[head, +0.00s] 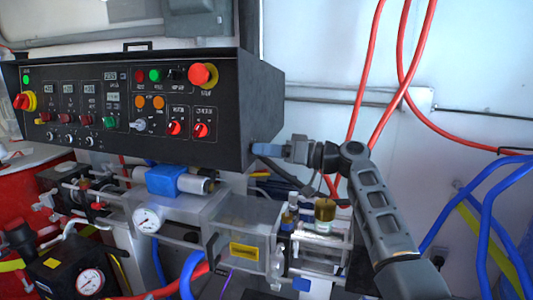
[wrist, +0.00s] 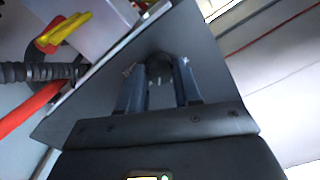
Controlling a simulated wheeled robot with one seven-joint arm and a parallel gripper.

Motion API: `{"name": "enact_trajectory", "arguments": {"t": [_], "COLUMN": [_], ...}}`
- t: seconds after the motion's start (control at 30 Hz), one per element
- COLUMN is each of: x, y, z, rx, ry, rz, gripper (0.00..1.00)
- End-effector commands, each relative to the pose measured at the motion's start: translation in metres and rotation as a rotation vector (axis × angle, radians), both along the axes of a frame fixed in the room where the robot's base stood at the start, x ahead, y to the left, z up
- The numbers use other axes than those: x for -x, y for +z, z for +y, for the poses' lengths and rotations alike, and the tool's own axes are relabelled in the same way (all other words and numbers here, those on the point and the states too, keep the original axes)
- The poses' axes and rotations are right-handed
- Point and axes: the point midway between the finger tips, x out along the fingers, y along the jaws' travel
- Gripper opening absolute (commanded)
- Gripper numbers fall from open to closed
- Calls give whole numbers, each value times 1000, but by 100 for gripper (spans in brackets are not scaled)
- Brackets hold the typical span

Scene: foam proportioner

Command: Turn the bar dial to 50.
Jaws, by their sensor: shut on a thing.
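My gripper (head: 256,149) is at the right side wall of the black control box (head: 215,155) in the head view. In the wrist view, the two blue-grey fingers of my gripper (wrist: 161,80) stand on either side of a dark round knob (wrist: 159,65) on that wall and are shut on it. The knob may be the bar dial; no scale or number on it can be read. In the head view the knob is hidden by the fingers and the box edge. Two white round gauges, one in the middle (head: 147,219) and one at lower left (head: 90,281), have unreadable figures.
The box front carries several buttons and switches, including a red mushroom button (head: 203,75). Pipework with a blue block (head: 166,180) and a brass-topped clear cup (head: 325,212) lies below. Red hoses (head: 400,95) hang behind my arm; blue hoses (head: 487,232) run at right.

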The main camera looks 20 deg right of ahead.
Motion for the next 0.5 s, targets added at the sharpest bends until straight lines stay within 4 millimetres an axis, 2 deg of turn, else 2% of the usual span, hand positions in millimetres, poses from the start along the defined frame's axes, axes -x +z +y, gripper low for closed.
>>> {"name": "enact_trajectory", "arguments": {"t": [0.5], "x": [0], "y": [0], "z": [-1], "rx": [-190], "ry": [-1], "rz": [262], "gripper": [3]}}
